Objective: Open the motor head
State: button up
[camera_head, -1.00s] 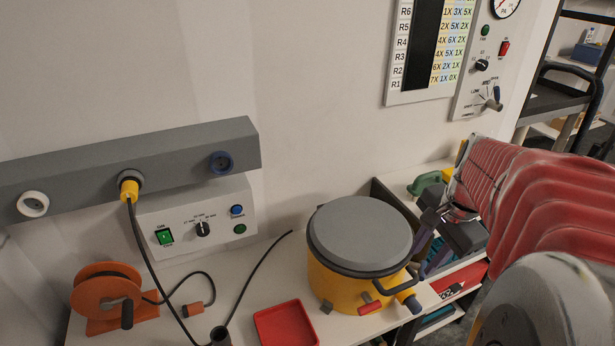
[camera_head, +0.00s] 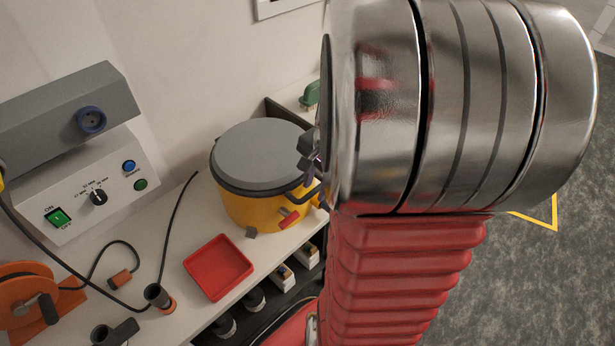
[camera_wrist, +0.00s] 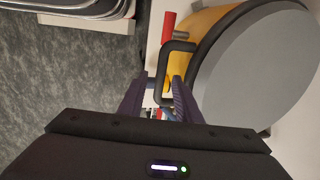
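The motor head looks like a yellow pot (camera_head: 262,209) with a round grey lid (camera_head: 262,152) set on it, standing on the white bench. A dark looped handle (camera_head: 301,192) sticks out from the lid's right side, and a red-tipped lever (camera_head: 289,220) sits below it. In the wrist view the grey lid (camera_wrist: 260,75) fills the right, with the dark handle (camera_wrist: 165,70) left of it. My gripper (camera_wrist: 160,85) is open, its two dark fingers apart and pointing at the handle's lower end. Contact cannot be told. In the head view my arm hides most of the gripper.
A red tray (camera_head: 219,267) lies left of the pot. A grey control box (camera_head: 95,180) with a switch, knob and buttons stands at the back left. An orange cable reel (camera_head: 25,300) and loose black cables lie at the left. Shelves sit under the bench front.

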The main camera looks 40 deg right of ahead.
jog(key=shift+c, duration=0.4)
grip_shut()
